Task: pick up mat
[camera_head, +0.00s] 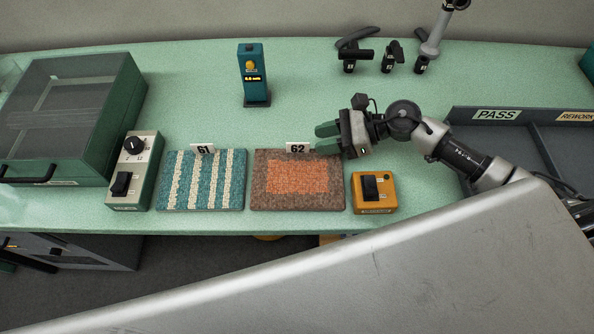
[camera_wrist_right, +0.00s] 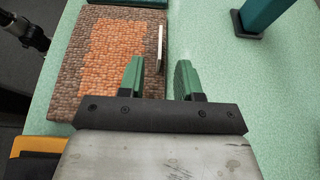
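Two mats lie flat side by side on the green table. The left mat (camera_head: 190,185) has teal and white stripes and a tag (camera_head: 204,148) reading 61. The right mat (camera_head: 330,190) is brown with an orange middle and a tag (camera_head: 297,148) reading 62. My right gripper (camera_head: 326,138) is open and empty at the far right corner of the brown mat. In the right wrist view the open fingers (camera_wrist_right: 160,80) straddle the line of that mat's tagged edge, with the brown mat (camera_wrist_right: 75,85) below and to the left. My left gripper is not in view.
A control box (camera_head: 133,170) stands left of the mats and an orange switch box (camera_head: 373,192) right of them. A teal gauge (camera_head: 254,75) stands behind. A lidded green case (camera_head: 120,125) is at left, a grey PASS/REWORK tray (camera_head: 540,115) at right.

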